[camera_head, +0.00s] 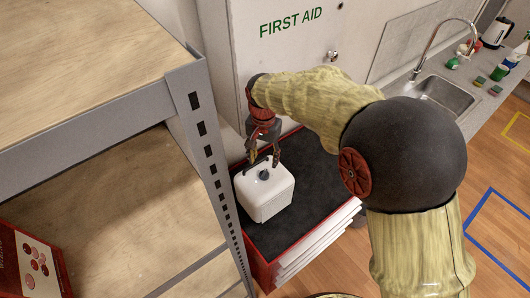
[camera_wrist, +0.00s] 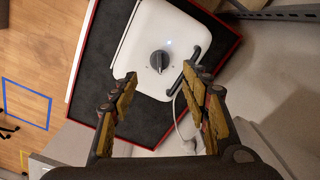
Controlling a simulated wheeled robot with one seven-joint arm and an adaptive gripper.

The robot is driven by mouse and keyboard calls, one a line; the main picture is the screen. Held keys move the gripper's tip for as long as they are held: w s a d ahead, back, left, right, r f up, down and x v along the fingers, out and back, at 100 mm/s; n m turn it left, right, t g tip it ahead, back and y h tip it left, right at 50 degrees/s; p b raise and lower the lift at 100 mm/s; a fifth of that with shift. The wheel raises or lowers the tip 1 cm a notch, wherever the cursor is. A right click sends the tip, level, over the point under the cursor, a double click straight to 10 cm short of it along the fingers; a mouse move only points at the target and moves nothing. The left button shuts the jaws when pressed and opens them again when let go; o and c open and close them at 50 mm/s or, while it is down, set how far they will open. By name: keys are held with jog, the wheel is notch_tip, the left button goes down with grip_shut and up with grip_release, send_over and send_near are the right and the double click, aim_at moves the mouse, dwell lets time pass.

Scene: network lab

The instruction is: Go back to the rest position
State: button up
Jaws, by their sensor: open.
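A grey metal shelf (camera_head: 190,120) with wooden boards stands close on the left. A first aid cabinet (camera_head: 290,50) is behind the cart. A counter with a sink (camera_head: 446,92), bottles and a kettle (camera_head: 497,32) is at the upper right. Open wooden floor (camera_head: 490,180) lies at right.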

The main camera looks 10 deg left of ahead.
dwell(0.3)
jog(key=shift+n, duration=0.4)
jog(key=s+d+n, duration=0.1)
jog(key=s+f, duration=0.1)
jog(key=s+d+n, duration=0.1)
jog(key=s, duration=0.1)
jog(key=shift+d+f+n+g, duration=0.2)
jog(key=shift+d+n+g, duration=0.1)
jog(key=shift+d, duration=0.05)
jog(key=s+d+t+b, duration=0.2)
jog(key=s+d+b, duration=0.3)
jog(key=d, duration=0.4)
jog(key=s+d+m+t+b, duration=0.1)
jog(key=s+d+t+b, duration=0.1)
jog(key=s+d+b, duration=0.4)
jog(key=s+d+t+b, duration=0.2)
jog(key=s+d+b, duration=0.4)
jog(key=d, duration=0.7)
jog(key=shift+s+d+m+b, duration=0.15)
jog(key=shift+d+m+b, duration=0.15)
jog(key=shift+b, duration=0.95)
